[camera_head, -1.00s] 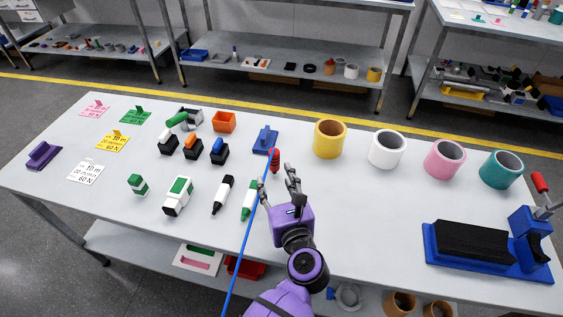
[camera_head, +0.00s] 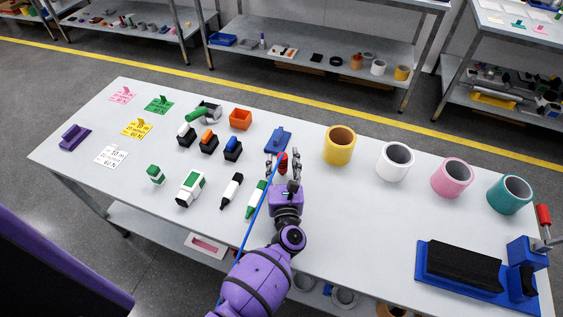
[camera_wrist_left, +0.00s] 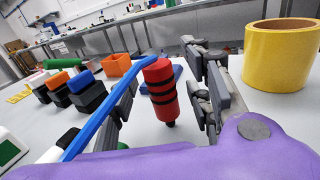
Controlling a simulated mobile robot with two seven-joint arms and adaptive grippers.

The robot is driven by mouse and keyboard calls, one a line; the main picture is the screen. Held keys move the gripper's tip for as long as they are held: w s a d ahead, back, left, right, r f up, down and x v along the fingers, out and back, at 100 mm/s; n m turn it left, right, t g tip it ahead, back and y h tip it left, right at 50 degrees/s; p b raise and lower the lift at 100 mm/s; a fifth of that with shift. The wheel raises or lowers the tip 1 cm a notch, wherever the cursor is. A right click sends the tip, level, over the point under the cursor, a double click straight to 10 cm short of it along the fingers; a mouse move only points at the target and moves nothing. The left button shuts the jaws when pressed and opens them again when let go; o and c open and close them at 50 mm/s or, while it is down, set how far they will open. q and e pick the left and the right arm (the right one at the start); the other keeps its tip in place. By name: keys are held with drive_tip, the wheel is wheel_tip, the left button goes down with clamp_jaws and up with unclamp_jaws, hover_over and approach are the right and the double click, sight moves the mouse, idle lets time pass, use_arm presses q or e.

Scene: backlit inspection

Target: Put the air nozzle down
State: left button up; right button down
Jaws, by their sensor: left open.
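The air nozzle (camera_head: 283,163) is a red cylinder with black bands, joined at its top to a blue hose (camera_wrist_left: 100,128). In the left wrist view the nozzle (camera_wrist_left: 160,90) looks about upright, with a dark tip at its lower end. My left gripper (camera_head: 282,167) is open, with its grey fingers on either side of the nozzle. I cannot tell whether the nozzle touches the table or a finger. A blue holder (camera_head: 278,140) stands just beyond the nozzle. My right gripper is not in view.
Markers, including a green one (camera_head: 256,198), lie left of my left gripper. Yellow (camera_head: 339,148), white (camera_head: 395,162), pink and teal rolls stand to the right. A blue fixture with a black block (camera_head: 458,267) is at the front right. Bare table (camera_head: 350,215) lies right of my gripper.

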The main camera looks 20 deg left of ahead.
use_arm(q)
drive_tip(key=shift+w+a+f, duration=0.15)
drive_tip(key=shift+w+a, duration=0.05)
drive_tip(key=shift+w, duration=0.3)
drive_tip(key=shift+s, duration=0.1)
drive_tip(key=c, duration=1.1)
clamp_jaws()
